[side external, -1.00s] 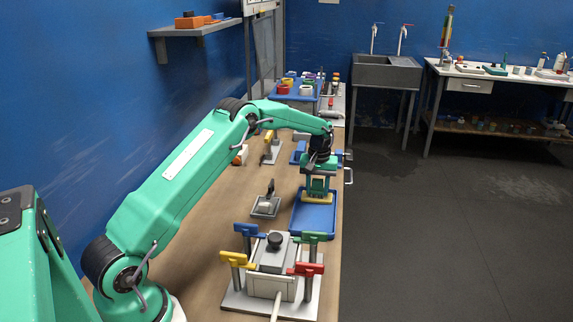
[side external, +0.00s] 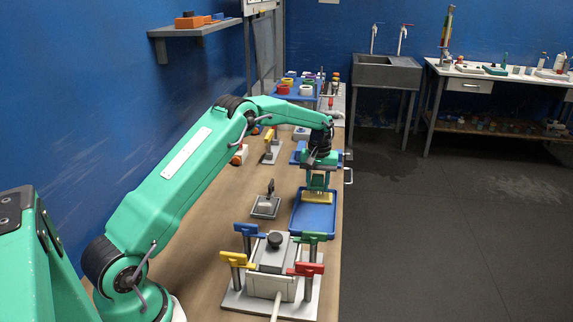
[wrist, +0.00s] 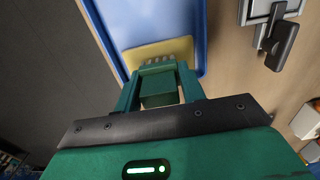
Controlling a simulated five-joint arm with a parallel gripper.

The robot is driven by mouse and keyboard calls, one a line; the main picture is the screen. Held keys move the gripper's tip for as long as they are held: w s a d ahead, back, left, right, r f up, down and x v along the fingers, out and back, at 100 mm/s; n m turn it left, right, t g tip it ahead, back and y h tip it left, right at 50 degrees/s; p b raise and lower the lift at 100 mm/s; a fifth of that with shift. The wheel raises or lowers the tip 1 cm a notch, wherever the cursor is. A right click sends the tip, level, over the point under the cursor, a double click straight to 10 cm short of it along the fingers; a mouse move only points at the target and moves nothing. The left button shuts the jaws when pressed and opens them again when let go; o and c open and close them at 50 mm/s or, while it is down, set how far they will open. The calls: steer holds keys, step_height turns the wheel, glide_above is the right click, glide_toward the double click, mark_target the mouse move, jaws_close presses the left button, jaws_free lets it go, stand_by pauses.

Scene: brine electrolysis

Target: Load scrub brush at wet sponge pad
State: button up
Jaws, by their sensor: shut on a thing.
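My gripper (side external: 317,187) is shut on the scrub brush, directly over the yellow sponge pad (side external: 317,198). In the wrist view the brush (wrist: 158,88) is a dark green block between my green fingers, with pale bristle tufts at its far side against the yellow pad (wrist: 160,50). The pad lies in a shallow blue tray (side external: 308,221). The bristles look at or just over the pad; I cannot tell whether they press on it. My fingers hide most of the brush in the side view.
A grey device with coloured clamp handles (side external: 272,255) stands in front of the tray. A small grey plate with a dark upright handle (side external: 265,206) sits left of it. Other items and a blue bin (side external: 297,96) are farther back. The bench's right edge runs close beside the tray.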

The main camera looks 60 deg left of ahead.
mark_target(318, 175)
steer(key=shift+r, duration=2.65)
steer(key=shift+s+d+r, duration=0.2)
steer(key=shift+d+r, duration=0.15)
steer(key=shift+d, duration=0.1)
steer(key=s+d+r+m, duration=0.4)
steer(key=s+d, duration=0.4)
steer(key=s, duration=0.1)
steer(key=s+d+r+m, duration=0.5)
steer(key=s+d, duration=0.3)
steer(key=s, duration=0.1)
steer(key=shift+s+d+r, duration=0.2)
steer(key=shift+s+d, duration=0.05)
steer(key=shift+d, duration=0.05)
